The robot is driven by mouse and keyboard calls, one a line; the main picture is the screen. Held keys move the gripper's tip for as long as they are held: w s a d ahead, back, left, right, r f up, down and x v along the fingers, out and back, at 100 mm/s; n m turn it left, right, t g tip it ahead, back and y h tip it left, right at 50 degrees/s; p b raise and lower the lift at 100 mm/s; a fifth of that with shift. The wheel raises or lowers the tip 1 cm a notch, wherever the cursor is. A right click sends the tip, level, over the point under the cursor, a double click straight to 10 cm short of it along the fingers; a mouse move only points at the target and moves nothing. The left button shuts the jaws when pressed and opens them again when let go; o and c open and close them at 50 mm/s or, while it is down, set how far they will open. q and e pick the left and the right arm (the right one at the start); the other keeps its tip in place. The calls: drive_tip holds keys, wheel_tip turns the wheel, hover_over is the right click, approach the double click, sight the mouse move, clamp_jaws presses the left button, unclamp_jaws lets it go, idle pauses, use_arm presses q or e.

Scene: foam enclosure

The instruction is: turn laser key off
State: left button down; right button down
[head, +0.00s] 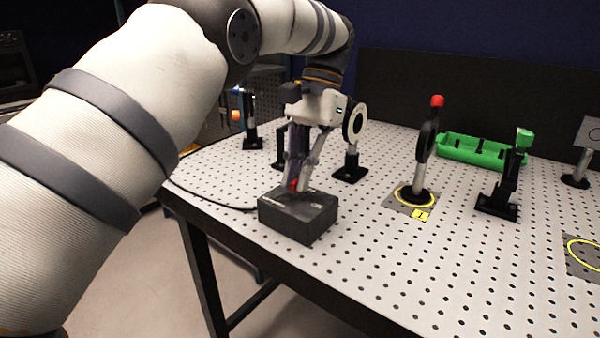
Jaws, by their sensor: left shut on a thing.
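The laser control box (312,222) is a dark grey box near the front left edge of the perforated table. A small red key (294,185) shows at its top, between the fingertips of my left gripper (297,183). My left gripper points down onto the box and is shut on the key. The fingers hide most of the key, so I cannot tell which way it is turned. My right gripper is not in view.
The optical table (365,240) holds several mounts, including a round white-faced mount (355,122) behind my gripper and a red-topped post (425,150). A green tray (480,151) lies at the back. A black cable (215,203) runs left from the box. The front middle is clear.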

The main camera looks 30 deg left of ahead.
use_arm(q)
drive_tip(key=c, duration=1.7)
unclamp_jaws()
